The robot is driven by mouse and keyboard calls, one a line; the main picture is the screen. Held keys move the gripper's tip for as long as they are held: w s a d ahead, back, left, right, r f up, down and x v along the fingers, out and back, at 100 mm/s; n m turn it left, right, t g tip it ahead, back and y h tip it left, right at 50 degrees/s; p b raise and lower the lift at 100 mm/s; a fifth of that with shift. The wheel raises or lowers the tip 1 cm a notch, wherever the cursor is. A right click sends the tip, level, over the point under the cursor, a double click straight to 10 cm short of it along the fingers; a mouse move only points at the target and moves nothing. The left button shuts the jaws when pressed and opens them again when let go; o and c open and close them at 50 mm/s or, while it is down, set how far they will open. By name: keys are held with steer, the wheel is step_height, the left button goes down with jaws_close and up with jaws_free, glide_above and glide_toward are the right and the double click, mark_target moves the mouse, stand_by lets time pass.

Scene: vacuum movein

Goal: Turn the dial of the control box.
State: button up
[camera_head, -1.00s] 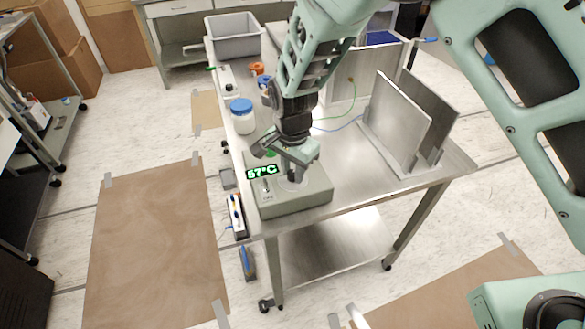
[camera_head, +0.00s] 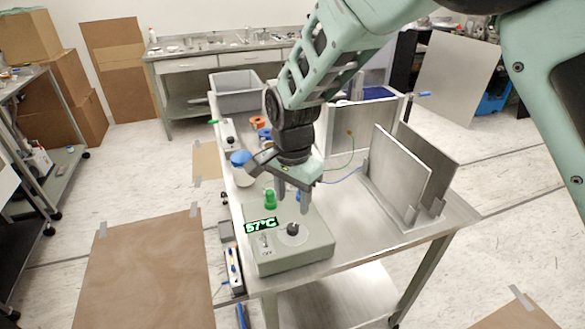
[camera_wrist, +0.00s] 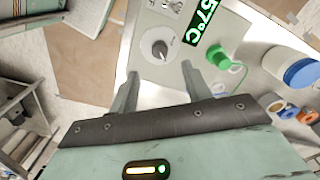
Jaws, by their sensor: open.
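The control box (camera_head: 300,256) is a grey-green box on the front end of the metal table. Its dial (camera_head: 292,229) is a dark knob on a pale disc, and a green display (camera_head: 261,226) reads 57°C. In the wrist view the dial (camera_wrist: 159,48) lies beyond the fingertips, uncovered. My gripper (camera_head: 292,205) is open and empty, pointing down just above and behind the dial. In the wrist view my gripper's two fingers (camera_wrist: 160,80) are spread apart, with bare box top between them. Neither finger touches the dial.
A white jar with a blue lid (camera_head: 241,168) is at the left edge. Upright metal plates (camera_head: 400,175) stand to the right. A grey bin (camera_head: 237,92) is at the back.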

step_height(320, 180, up, 9)
steer(key=b, duration=0.1)
stand_by(0.4)
steer(key=s+d+n, duration=0.4)
steer(key=s+n, duration=0.1)
steer(key=s, duration=0.3)
steer(key=s+d+n, duration=0.4)
steer(key=s+n, duration=0.1)
steer(key=s, duration=0.3)
steer(key=s+d+f+n, duration=0.1)
steer(key=s+d+n, duration=0.3)
steer(key=s+n, duration=0.2)
steer(key=s, duration=0.2)
steer(key=shift+s+y, duration=0.3)
steer(key=shift+s, duration=0.1)
steer(key=shift+f, duration=0.1)
stand_by(0.4)
